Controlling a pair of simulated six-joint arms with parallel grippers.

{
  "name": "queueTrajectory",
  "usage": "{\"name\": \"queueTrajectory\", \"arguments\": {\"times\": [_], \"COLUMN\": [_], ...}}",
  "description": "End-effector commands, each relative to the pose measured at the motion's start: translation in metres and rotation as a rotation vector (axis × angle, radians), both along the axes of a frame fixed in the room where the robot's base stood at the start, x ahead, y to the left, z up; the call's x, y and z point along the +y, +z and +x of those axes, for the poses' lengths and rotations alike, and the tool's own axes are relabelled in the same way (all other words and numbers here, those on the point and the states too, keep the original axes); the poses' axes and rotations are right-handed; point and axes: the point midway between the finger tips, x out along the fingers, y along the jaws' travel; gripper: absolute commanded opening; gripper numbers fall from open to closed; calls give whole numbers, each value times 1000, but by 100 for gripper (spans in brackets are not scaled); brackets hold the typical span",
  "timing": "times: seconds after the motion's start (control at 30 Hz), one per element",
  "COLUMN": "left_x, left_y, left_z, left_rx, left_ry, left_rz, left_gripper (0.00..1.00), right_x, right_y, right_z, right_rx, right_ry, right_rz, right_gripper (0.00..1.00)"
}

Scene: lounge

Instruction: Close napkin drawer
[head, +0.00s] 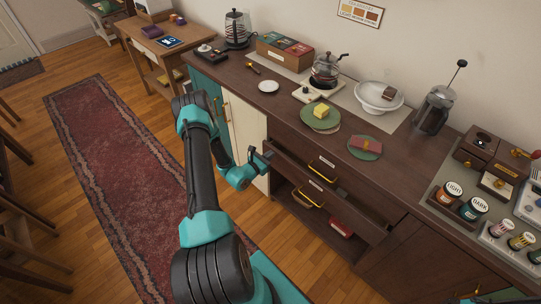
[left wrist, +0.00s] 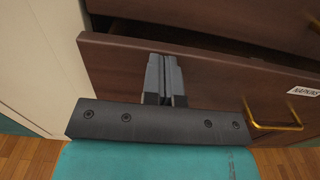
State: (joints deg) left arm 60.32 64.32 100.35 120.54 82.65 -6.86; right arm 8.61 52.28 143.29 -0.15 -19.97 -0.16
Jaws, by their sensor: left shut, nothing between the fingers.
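The napkin drawer (head: 362,222) is a dark wood drawer that stands partly out of the counter cabinet, below another drawer. In the left wrist view its front (left wrist: 215,85) carries a white "NAPKINS" label (left wrist: 304,91) and a brass handle (left wrist: 272,122). My left gripper (head: 267,156) is at the left end of this drawer front. Its fingers (left wrist: 163,70) are shut and empty, pointing at the front, left of the handle. I cannot tell whether they touch it.
The upper drawer (head: 322,165) sits just above. A red item (head: 341,228) lies on the open shelf below. On the countertop (head: 222,72) stand a green plate with butter (head: 321,112), a white bowl (head: 379,97) and a French press (head: 436,108).

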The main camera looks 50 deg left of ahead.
Motion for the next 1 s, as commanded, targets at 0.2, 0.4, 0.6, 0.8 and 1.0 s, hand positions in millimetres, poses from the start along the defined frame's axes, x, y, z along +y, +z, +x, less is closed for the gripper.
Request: {"name": "queueTrajectory", "arguments": {"times": [0.2,0.4,0.6,0.8,1.0], "left_x": [-6,-7,-7,-8,-9], "left_y": [0,0,0,0,0], "left_z": [-24,-63,-100,-121,-125], "left_rx": [1,1,0,0,0], "left_ry": [-10,-10,-10,-12,-13], "left_rz": [-2,-2,-1,0,0], "left_gripper": [0,0,0,0,0], "right_x": [0,0,0,0,0], "right_y": [0,0,0,0,0], "right_z": [0,0,0,0,0], "right_rx": [0,0,0,0,0], "right_ry": [0,0,0,0,0], "right_rz": [0,0,0,0,0], "right_gripper": [43,43,43,43,43]}}
